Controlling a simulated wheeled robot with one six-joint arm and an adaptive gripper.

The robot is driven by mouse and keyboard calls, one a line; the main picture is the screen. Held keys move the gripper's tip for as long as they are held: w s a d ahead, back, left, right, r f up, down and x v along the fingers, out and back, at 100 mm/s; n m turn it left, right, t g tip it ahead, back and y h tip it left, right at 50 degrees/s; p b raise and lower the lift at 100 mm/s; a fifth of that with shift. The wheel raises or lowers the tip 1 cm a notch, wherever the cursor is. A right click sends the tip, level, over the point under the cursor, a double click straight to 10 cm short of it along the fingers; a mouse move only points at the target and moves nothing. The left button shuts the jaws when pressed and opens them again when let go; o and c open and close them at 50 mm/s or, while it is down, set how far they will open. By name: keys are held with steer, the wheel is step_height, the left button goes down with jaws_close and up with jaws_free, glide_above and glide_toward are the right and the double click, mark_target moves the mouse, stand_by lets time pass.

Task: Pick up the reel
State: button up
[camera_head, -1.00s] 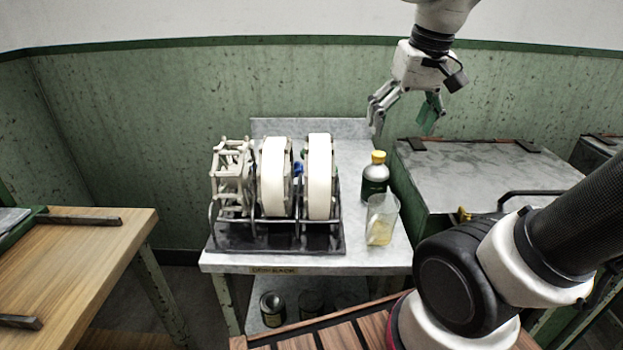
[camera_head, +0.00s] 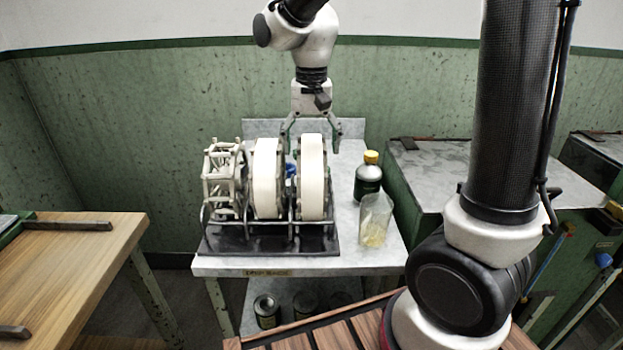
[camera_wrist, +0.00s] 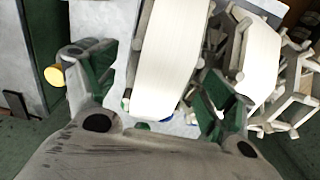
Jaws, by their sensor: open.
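Three reels stand in a dark rack (camera_head: 262,244) on a small metal table. The left one is an empty pale frame reel (camera_head: 222,182). The middle reel (camera_head: 267,180) and the right reel (camera_head: 312,178) are wound with white thread. My gripper (camera_head: 310,145) is open and points down over the right reel, one finger at each side of its upper part. In the wrist view the right reel (camera_wrist: 165,55) lies between my open fingers, and the middle reel (camera_wrist: 250,68) is beside it. I cannot tell whether the fingers touch the reel.
A green-sided metal cabinet (camera_head: 430,160) is at right. A wooden table (camera_head: 80,260) is at left. Tins (camera_head: 267,310) sit on the lower shelf.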

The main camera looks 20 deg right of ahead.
steer(key=shift+f, duration=0.3)
steer(key=c, duration=1.2)
